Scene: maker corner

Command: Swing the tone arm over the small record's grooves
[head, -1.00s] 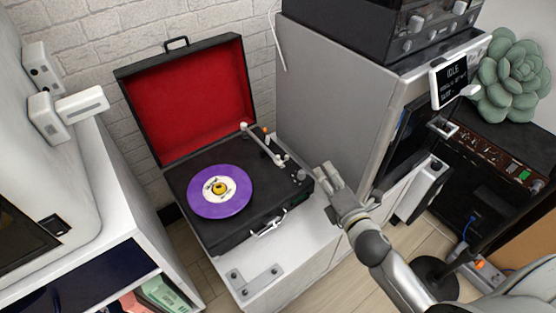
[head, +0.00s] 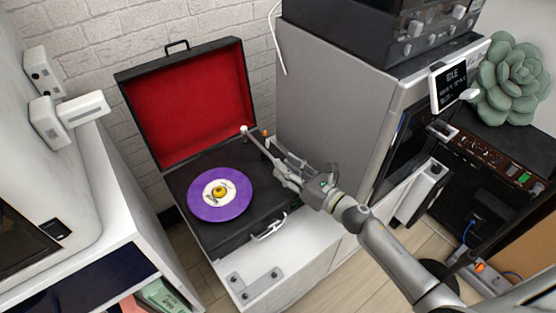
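The small purple record (head: 236,204) with a white label and a yellow centre piece lies on the open record player (head: 212,238). The tone arm (head: 254,143) is a thin pale bar. It runs from its pivot at the back right of the deck toward the front right, to the right of the record and clear of the grooves. My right gripper (head: 277,163) is over the deck's right side with its fingers spread, at the tone arm's front end. The fingers hide that end, and I cannot tell whether they touch it. My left gripper is not in view.
The red-lined lid (head: 190,100) stands open behind the deck. A tall grey cabinet (head: 325,100) rises close on the right. A metal bracket (head: 255,282) lies on the white surface in front. A white machine (head: 35,150) stands at the left.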

